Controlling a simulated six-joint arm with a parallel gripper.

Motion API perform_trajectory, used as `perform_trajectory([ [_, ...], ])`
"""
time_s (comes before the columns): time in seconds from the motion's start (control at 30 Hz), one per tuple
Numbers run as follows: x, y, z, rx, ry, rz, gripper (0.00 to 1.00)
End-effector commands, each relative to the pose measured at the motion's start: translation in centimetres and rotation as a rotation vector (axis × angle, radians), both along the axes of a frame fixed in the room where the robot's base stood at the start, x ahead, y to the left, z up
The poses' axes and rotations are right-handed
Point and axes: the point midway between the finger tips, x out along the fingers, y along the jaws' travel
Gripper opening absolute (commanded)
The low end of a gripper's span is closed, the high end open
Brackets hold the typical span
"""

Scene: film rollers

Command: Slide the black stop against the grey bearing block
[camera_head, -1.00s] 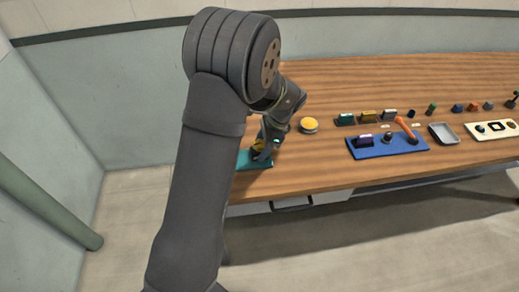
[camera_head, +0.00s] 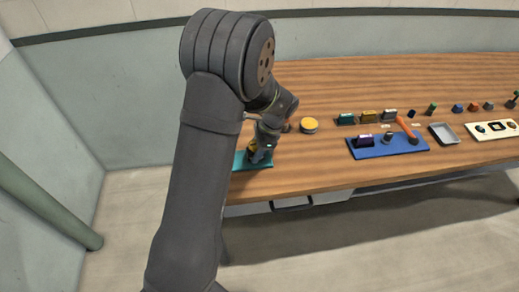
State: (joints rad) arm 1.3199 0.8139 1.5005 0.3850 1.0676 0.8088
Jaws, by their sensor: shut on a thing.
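My gripper (camera_head: 259,156) is low over a teal board (camera_head: 262,165) at the left front of the table, small in the picture. It is shut on a small dark part at the board, which I take to be the black stop; the fingers hide most of it. I cannot make out the grey bearing block, and my arm covers the left part of the teal board. Whether the stop touches anything cannot be told from here.
A yellow round thing (camera_head: 309,125) stands right of my gripper. Further right are a blue board (camera_head: 380,153) with a purple block (camera_head: 365,141) and an orange lever (camera_head: 407,130), a grey tray (camera_head: 444,133) and a cream board (camera_head: 480,137). Several small coloured parts line the back.

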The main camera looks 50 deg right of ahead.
Motion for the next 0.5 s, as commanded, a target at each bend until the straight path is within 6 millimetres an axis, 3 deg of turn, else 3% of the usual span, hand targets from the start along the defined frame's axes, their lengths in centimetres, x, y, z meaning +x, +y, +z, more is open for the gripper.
perform_trajectory([
  [0.23,4.4,4.3,0.1,0.000,-0.002,0.004,0.00],
  [0.5,5.7,5.7,0.0,-0.001,-0.001,0.001,0.00],
])
